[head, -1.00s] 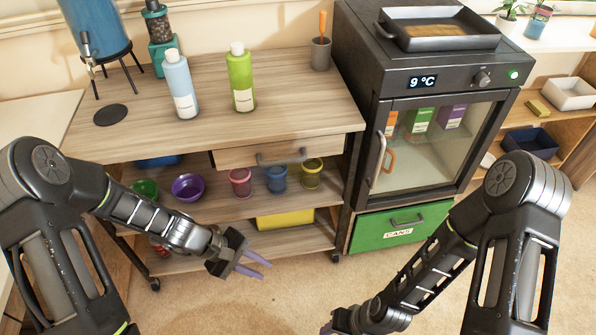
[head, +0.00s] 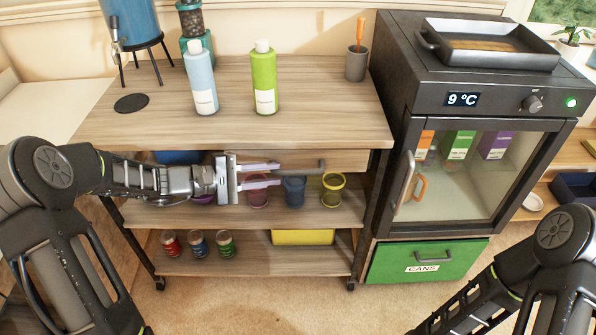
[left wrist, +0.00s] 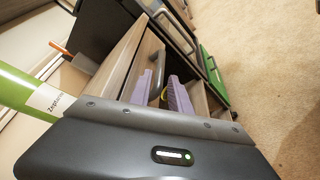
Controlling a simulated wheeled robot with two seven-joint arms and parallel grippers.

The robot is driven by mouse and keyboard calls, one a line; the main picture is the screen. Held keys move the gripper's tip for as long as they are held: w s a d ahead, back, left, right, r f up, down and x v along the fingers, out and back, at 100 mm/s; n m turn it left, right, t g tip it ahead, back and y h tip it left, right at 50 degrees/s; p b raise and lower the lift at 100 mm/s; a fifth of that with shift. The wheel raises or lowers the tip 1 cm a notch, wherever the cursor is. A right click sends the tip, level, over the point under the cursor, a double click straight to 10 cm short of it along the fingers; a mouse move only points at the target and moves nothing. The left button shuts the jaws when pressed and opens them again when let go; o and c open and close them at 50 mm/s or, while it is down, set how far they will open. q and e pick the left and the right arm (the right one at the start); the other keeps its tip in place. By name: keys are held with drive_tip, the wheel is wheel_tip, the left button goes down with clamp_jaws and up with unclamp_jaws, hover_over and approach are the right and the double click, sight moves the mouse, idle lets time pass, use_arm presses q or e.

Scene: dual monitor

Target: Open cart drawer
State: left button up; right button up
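The wooden cart (head: 330,115) has a drawer (head: 348,160) just under its top, with a grey bar handle (head: 321,166). The drawer front looks close to the cart's front edge. My left gripper (head: 279,174) is open, its two purple fingers pointing right toward the handle and covering part of the drawer front. In the left wrist view, the handle (left wrist: 158,68) shows at and beyond the fingertips, roughly in line with the gap between them; I cannot tell whether they touch. My right arm is at the lower right, its gripper out of view.
Blue (head: 201,85) and green (head: 265,85) bottles stand on the cart top. Coloured cups (head: 333,190) and bowls sit on the shelf below the drawer; several cans (head: 198,244) are lower. A black fridge (head: 450,150) with a green CANS drawer (head: 425,262) stands to the right.

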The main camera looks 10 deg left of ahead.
sight(287, 173)
use_arm(q)
drive_tip(key=x, duration=0.7)
drive_tip(key=shift+w+d, duration=0.15)
drive_tip(key=shift+d, duration=0.05)
drive_tip(key=shift+c, duration=0.5)
clamp_jaws()
idle(0.7)
